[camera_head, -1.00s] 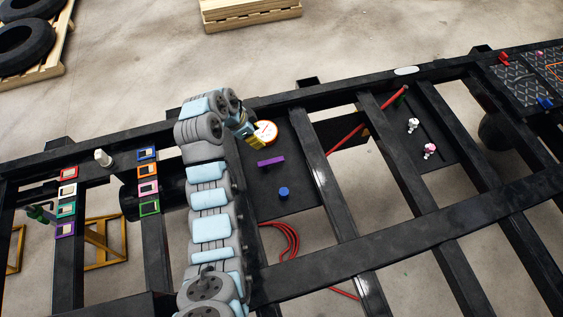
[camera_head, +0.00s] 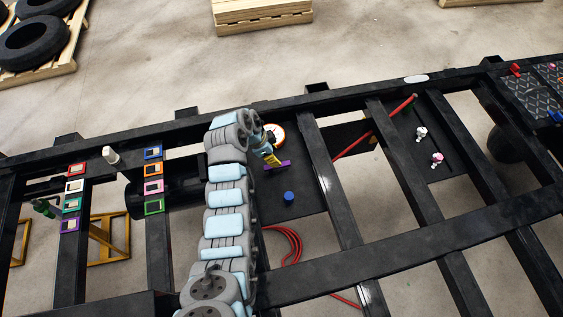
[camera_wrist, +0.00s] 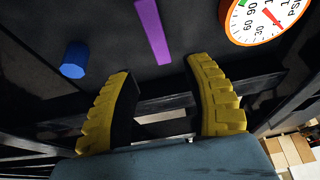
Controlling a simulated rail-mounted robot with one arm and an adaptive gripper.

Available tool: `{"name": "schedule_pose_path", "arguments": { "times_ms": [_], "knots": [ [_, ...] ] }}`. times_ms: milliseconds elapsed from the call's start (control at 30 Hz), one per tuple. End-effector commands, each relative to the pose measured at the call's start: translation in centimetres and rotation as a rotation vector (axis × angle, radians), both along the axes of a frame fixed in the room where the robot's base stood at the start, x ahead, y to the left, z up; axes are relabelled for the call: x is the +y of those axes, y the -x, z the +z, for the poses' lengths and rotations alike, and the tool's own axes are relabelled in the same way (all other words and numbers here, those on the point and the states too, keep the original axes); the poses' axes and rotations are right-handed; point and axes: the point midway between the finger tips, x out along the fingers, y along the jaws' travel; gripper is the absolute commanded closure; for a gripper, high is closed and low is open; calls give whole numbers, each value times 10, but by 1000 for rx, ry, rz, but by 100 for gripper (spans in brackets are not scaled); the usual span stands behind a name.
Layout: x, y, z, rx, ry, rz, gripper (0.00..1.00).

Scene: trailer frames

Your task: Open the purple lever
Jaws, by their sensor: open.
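The purple lever (camera_head: 278,167) is a flat bar on a black panel (camera_head: 310,200) of the trailer frame. In the wrist view the purple lever (camera_wrist: 152,32) lies ahead of my gripper, roughly in line with the gap between the fingers. My gripper (camera_wrist: 160,75) has yellow ribbed fingers, spread apart with nothing between them. In the head view my gripper (camera_head: 271,161) is close to the lever and overlaps its left part. I cannot tell whether they touch; in the wrist view they look apart.
A round gauge (camera_head: 277,134) with an orange rim is just above. Red hoses (camera_head: 285,243) hang below. Coloured square frames (camera_head: 153,170) are at left, small valves (camera_head: 437,158) at right.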

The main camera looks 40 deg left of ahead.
Motion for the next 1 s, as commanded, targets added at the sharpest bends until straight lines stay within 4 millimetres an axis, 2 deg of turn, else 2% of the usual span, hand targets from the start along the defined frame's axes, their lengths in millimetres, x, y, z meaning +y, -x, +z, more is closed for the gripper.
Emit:
{"name": "schedule_pose_path", "arguments": {
  "times_ms": [133,600,1000],
  "knots": [
    [-4,-5,-15,2,1,-2,50],
    [-12,-18,-50,0,3,-2,50],
    [-14,-23,-65,-1,-1,-1,50]
  ]
}}
